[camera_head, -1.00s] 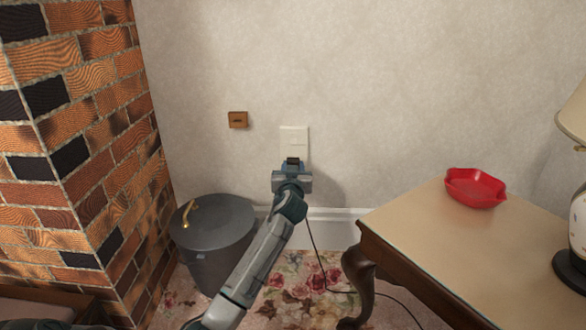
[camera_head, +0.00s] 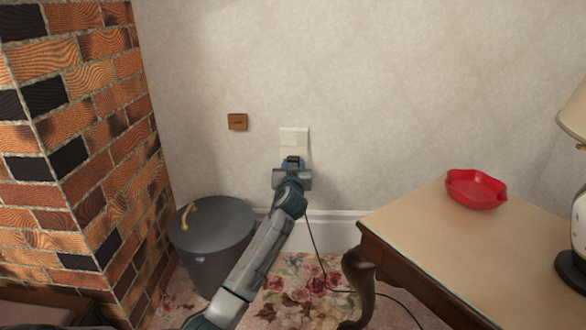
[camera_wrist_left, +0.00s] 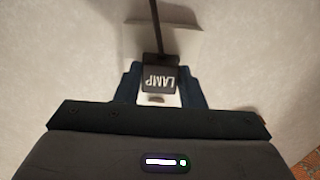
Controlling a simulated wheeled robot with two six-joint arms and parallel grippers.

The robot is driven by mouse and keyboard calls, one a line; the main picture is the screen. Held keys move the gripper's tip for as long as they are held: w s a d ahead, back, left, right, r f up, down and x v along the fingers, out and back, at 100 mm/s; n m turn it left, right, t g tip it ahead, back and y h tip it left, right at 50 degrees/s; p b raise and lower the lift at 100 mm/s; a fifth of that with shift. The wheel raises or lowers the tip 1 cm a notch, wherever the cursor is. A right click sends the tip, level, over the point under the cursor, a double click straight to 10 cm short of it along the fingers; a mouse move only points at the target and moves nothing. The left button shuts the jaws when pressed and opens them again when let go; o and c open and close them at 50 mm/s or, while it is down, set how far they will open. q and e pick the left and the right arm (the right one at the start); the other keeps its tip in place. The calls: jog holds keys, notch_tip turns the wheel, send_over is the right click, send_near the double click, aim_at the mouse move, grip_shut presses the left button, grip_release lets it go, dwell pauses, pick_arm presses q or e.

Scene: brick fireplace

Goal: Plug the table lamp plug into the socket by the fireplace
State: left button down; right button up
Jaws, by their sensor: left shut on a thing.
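The lamp plug (camera_wrist_left: 160,78) is a dark block marked LAMP, with its cord running up in the left wrist view. My left gripper (camera_head: 293,160) is shut on it, with a finger on either side. The socket (camera_head: 294,137) is a pale plate on the wall, just above the gripper in the head view; a pale plate (camera_wrist_left: 185,42) also shows behind the plug in the left wrist view. Whether plug and socket touch cannot be told. The table lamp (camera_head: 574,120) stands at the right edge on the table. My right gripper is not in view.
A brown wall plate (camera_head: 237,121) is left of the socket. A grey lidded bin (camera_head: 212,225) stands below, beside the brick fireplace (camera_head: 85,140). The wooden table (camera_head: 430,230), with a red dish (camera_head: 475,188), is at right. A cord (camera_head: 315,250) hangs down to the floor.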

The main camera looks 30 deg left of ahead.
pick_arm(q)
jog(key=shift+w+a, duration=0.15)
jog(key=shift+w, duration=0.05)
jog(key=c, duration=0.9)
grip_release()
jog(key=shift+o, duration=0.2)
jog(key=p+v, duration=0.4)
jog(key=v, duration=0.6)
jog(key=shift+s+d+p, duration=0.2)
jog(key=shift+s+p, duration=0.1)
jog(key=shift+s, duration=0.05)
